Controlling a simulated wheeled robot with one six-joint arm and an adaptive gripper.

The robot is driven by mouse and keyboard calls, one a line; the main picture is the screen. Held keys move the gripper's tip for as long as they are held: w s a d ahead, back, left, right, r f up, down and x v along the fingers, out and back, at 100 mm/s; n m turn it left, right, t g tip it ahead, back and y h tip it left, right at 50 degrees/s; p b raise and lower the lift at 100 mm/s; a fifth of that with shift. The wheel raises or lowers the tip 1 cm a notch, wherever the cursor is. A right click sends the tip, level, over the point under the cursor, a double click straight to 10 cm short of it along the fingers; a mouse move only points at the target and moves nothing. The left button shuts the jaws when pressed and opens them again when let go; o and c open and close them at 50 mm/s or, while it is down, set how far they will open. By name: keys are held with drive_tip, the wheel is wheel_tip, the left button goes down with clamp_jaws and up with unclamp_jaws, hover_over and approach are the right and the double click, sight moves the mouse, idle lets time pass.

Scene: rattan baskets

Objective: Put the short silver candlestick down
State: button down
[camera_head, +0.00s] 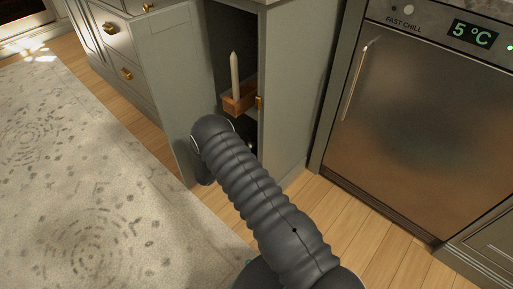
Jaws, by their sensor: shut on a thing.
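I cannot make out the short silver candlestick in the head view. A pale, upright, tapered thing like a candle (234,75) stands at a small wooden box or tray (241,99) inside the open cabinet (213,45). I cannot tell whether it belongs to the candlestick. My dark ribbed arm reaches from the bottom right up to the front of the cabinet. Its far end bends down there, and my gripper and anything in it are hidden from this view.
A steel fast-chill appliance (420,120) stands further right. Drawers with brass pulls (112,50) are at the left. A patterned rug (85,170) and wooden floor (345,210) are clear.

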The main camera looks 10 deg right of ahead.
drive_tip(key=shift+w+d, duration=0.1)
drive_tip(key=shift+d, duration=0.3)
drive_tip(key=shift+w+d+r+p, duration=0.1)
drive_tip(key=shift+w+d+p, duration=0.15)
drive_tip(key=shift+d, duration=0.35)
drive_tip(key=f, duration=0.2)
drive_tip(key=f+b, duration=0.1)
drive_tip(key=shift+a+f, duration=0.2)
drive_tip(key=shift+f, duration=0.2)
drive_tip(key=shift+d, duration=0.15)
drive_tip(key=shift+b, duration=0.3)
drive_tip(key=c, duration=1)
unclamp_jaws()
